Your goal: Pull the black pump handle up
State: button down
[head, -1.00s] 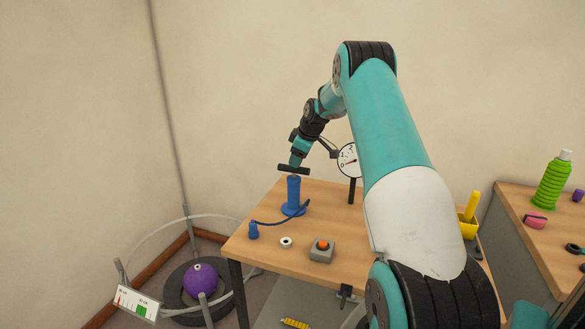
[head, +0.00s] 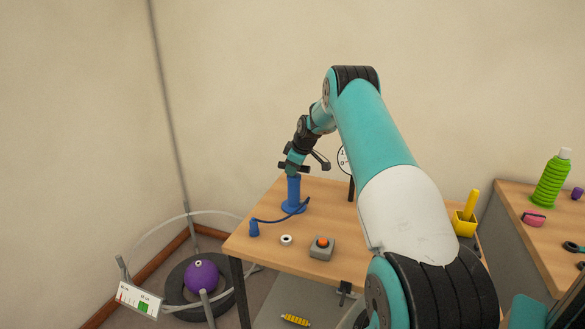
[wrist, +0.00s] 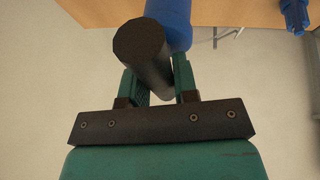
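The black pump handle (head: 299,168) is a short bar across the top of the upright blue pump (head: 293,192), which stands on the wooden table. The handle sits low, close above the pump's top, with no clear length of rod showing. In the wrist view the handle (wrist: 146,50) runs between my two green fingers, its round end towards the camera, with the blue pump (wrist: 170,15) behind it. The fingertips are partly hidden behind the handle.
A gauge (head: 343,160) stands behind my arm. A yellow container (head: 465,223) is at right. Space above the pump holds only my arm.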

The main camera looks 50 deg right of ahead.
notch_tip(320, 180, up, 8)
jog(key=p, duration=0.2)
jog(key=shift+r+p, duration=0.25)
jog(key=shift+p, duration=0.15)
jog(key=c, duration=0.9)
grip_release()
jog(key=shift+r, duration=0.1)
jog(key=b+v, duration=0.2)
jog(key=v, duration=1.5)
jog(key=shift+s+r, duration=0.1)
